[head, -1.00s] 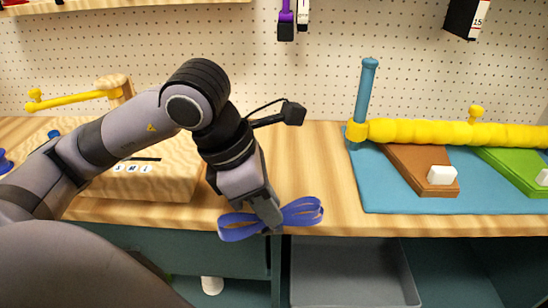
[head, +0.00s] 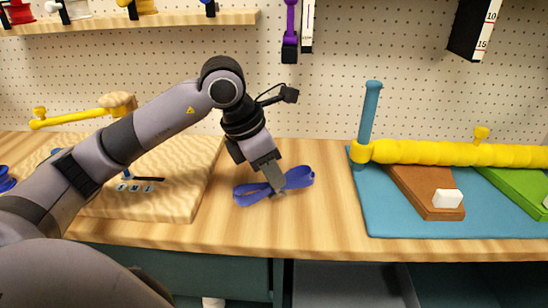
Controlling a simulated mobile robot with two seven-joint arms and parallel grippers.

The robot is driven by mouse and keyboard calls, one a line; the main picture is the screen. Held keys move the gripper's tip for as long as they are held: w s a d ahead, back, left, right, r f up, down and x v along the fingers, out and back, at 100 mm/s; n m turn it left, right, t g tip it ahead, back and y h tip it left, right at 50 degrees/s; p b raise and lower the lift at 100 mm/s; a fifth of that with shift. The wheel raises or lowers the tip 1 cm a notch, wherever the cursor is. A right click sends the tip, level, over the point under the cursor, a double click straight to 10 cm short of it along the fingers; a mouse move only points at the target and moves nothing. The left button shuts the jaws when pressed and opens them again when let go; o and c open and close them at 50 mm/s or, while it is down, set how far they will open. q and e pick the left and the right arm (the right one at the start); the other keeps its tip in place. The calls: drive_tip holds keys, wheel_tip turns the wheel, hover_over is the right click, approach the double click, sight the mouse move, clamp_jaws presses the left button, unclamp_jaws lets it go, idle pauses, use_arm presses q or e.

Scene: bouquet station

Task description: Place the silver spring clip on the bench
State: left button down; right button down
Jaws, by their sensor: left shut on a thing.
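My left gripper (head: 275,188) is shut on the middle of a blue looped bow (head: 298,178), with one loop out to each side. It holds the bow low over the wooden bench (head: 315,225), between the wooden board and the blue mat. I cannot tell whether the bow touches the bench top. I cannot make out a silver spring clip apart from the grey fingertips; the fingers hide the bow's middle. My right gripper is not in view.
A wooden board (head: 185,185) with small lettered tiles lies left. A blue mat (head: 400,224) lies right, with a brown wedge (head: 418,190), a green wedge (head: 510,190), an upright blue post (head: 369,110) and a long yellow bar (head: 440,153). Bare bench lies between.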

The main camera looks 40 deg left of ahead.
use_arm(q)
drive_tip(key=shift+w+a, duration=0.5)
drive_tip(key=shift+w, duration=0.3)
drive_tip(key=w, duration=0.1)
drive_tip(key=w+a, duration=0.1)
drive_tip(key=w, duration=0.1)
drive_tip(key=shift+a+f+p, duration=0.4)
drive_tip(key=shift+f, duration=0.3)
drive_tip(key=shift+f, duration=0.15)
drive_tip(key=shift+f, duration=0.15)
drive_tip(key=c, duration=1)
unclamp_jaws()
drive_tip(key=shift+c, duration=0.2)
